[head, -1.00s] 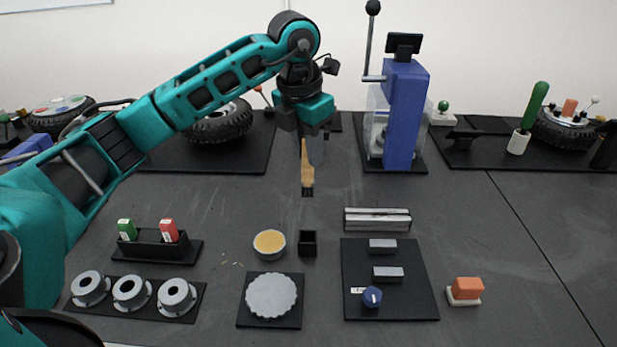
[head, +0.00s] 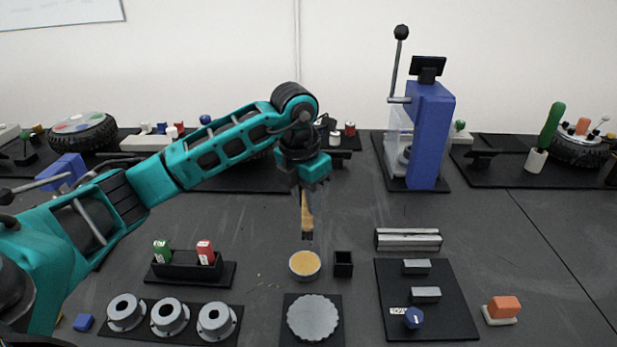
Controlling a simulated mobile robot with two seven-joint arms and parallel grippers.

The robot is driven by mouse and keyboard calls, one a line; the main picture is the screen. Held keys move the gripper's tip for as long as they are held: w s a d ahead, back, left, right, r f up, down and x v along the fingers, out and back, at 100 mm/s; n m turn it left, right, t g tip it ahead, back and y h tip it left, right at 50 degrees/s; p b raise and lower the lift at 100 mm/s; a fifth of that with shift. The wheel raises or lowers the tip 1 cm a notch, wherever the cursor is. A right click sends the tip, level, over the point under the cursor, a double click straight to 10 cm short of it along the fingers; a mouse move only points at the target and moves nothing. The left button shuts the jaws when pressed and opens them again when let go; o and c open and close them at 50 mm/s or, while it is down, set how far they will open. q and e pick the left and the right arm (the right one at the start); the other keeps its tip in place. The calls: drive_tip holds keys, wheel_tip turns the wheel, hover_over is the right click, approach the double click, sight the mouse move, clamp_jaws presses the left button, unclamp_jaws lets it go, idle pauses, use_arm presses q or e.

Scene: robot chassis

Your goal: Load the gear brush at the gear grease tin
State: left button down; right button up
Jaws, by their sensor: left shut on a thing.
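The gear grease tin (head: 304,265) is a small round white tin with yellow-tan grease showing at its open top, on the dark table. My left gripper (head: 304,188) points down above and behind it. It is shut on the gear brush (head: 307,214), which has a tan wooden handle and dark bristles at its lower end. The brush hangs upright, bristles down, just above the tin's far rim in the picture. I cannot tell whether the bristles touch the grease. My right gripper is not in view.
A small black square holder (head: 343,264) stands just right of the tin. A grey gear (head: 313,317) lies on a black plate in front. A black rack (head: 190,268) holds green and red pieces at left. A blue press (head: 429,135) stands at the back right.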

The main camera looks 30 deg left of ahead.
sight(305, 228)
use_arm(q)
drive_tip(key=shift+s+a+f, duration=0.15)
drive_tip(key=shift+a+f, duration=0.05)
drive_tip(key=shift+f, duration=0.2)
wheel_tip(305, 228, down, 6)
drive_tip(key=b, duration=0.4)
drive_tip(key=shift+b, duration=0.3)
drive_tip(key=shift+f+b, duration=0.35)
drive_tip(key=shift+f, duration=0.2)
idle(1.5)
drive_tip(key=shift+r, duration=0.1)
drive_tip(key=shift+r+p, duration=2.7)
drive_tip(key=shift+r, duration=0.8)
